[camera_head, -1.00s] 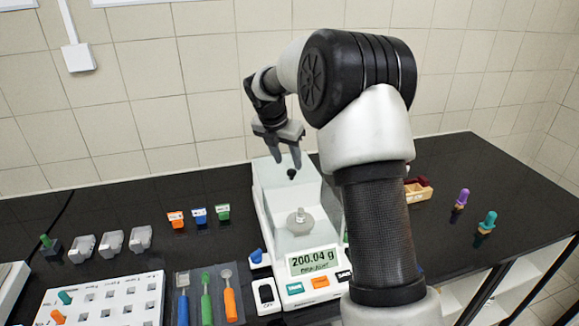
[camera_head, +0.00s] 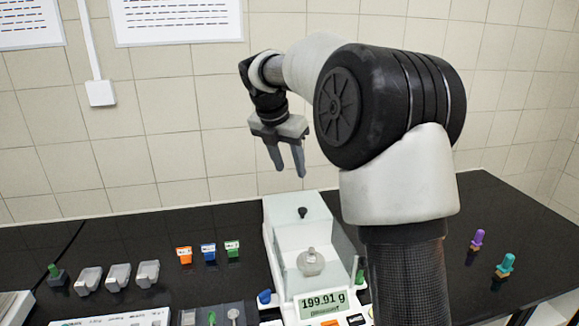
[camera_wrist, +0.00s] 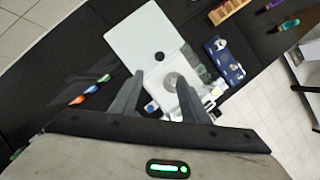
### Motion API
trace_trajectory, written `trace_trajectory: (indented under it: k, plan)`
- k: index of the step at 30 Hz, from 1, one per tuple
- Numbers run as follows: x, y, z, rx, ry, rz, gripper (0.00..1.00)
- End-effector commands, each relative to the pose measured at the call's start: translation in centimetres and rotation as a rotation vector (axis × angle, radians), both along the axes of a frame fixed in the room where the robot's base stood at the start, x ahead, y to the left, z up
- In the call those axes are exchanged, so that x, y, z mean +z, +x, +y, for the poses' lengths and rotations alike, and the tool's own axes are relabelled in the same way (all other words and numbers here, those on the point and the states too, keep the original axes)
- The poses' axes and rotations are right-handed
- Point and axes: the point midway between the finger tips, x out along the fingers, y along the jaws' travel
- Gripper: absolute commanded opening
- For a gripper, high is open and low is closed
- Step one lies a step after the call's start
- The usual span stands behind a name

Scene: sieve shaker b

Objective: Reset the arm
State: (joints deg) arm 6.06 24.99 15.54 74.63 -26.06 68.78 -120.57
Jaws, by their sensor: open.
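My gripper (camera_head: 288,172) is open and empty, with its fingers pointing down. It is in the air above the back of the white balance (camera_head: 283,208). The balance has a clear draft shield with a small black knob on top, and its display reads 199.91 g. A metal weight (camera_head: 310,262) stands inside on the pan. In the wrist view the two open fingers (camera_wrist: 157,95) frame the balance from above, and the black knob (camera_wrist: 159,56) shows ahead of them. Nothing is between the fingers.
Orange, blue and green labelled holders (camera_head: 208,252) stand left of the balance, with several grey trays (camera_head: 118,277) further left. Purple (camera_head: 478,239) and teal (camera_head: 505,266) capped items stand at the right. A wooden box (camera_wrist: 228,9) shows in the wrist view. Bare black bench lies between these.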

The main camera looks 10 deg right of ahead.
Motion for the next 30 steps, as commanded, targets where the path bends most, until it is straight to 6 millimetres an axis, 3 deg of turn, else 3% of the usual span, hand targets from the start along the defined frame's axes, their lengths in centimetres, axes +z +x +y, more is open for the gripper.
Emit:
trace_trajectory:
  k: [4,7,12,15,21,24,30]
  plan:
    - [0.7,-0.9,0.1,-0.048,0.016,-0.023,0.42]
    - [2.2,-3.6,0.5,-0.192,0.068,-0.081,0.42]
    - [4.6,-12.1,1.1,-0.65,0.258,-0.244,0.42]
    - [4.7,-17.6,1.3,-0.961,0.406,-0.333,0.42]
    - [2.4,-27.7,1.7,-1.586,0.73,-0.442,0.42]
    - [0.5,-31.2,2.0,-1.84,0.866,-0.451,0.42]
    - [-1.9,-34.6,2.6,-2.127,1.012,-0.43,0.42]
